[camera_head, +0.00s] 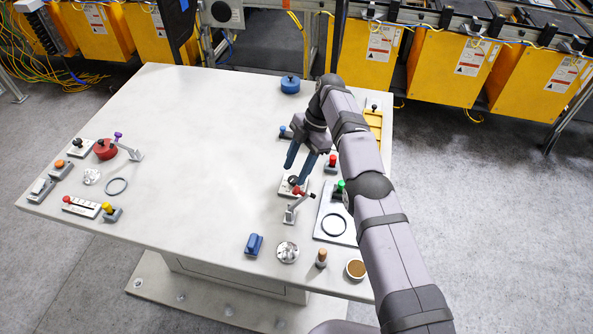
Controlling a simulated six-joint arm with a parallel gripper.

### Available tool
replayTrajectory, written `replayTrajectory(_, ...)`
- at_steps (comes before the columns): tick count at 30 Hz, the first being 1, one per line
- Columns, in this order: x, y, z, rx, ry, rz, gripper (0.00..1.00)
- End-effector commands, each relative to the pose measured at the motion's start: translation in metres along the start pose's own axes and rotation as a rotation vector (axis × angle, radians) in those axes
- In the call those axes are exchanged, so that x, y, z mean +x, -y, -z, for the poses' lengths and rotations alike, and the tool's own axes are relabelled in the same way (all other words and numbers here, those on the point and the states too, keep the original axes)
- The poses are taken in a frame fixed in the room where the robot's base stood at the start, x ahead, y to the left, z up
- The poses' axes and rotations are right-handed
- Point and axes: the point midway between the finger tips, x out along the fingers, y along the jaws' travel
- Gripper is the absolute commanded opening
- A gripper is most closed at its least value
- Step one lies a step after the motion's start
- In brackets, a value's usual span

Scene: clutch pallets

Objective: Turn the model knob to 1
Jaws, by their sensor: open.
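A small white plate with a dark round knob (293,181) sits on the table, right of its middle, and looks like the model knob. Its markings are too small to read, so I cannot tell its setting. My gripper (296,174) points down at the knob from above with its two blue fingers apart. The fingers partly overlap the knob in the picture. I cannot tell whether they touch it.
A red-tipped lever (291,214) stands just in front of the knob. A grey plate with a black ring (334,225) and a green-topped piece (340,186) are to the right. A blue block (254,245) lies nearer the front. The table's middle (200,150) is clear.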

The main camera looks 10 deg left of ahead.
Motion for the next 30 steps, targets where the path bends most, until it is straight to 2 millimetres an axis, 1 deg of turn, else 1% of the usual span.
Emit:
replayTrajectory(1,-0.009,0.000,0.004,0.000,0.000,-0.001,0.45)
replayTrajectory(6,-0.031,0.000,0.013,0.000,0.000,-0.001,0.45)
replayTrajectory(12,-0.054,0.000,0.022,0.000,0.000,-0.001,0.45)
replayTrajectory(15,-0.062,0.000,0.026,0.001,0.000,0.001,0.45)
replayTrajectory(21,-0.070,0.000,0.029,0.000,0.000,0.000,0.45)
replayTrajectory(30,-0.070,0.000,0.029,0.000,0.001,0.000,0.45)
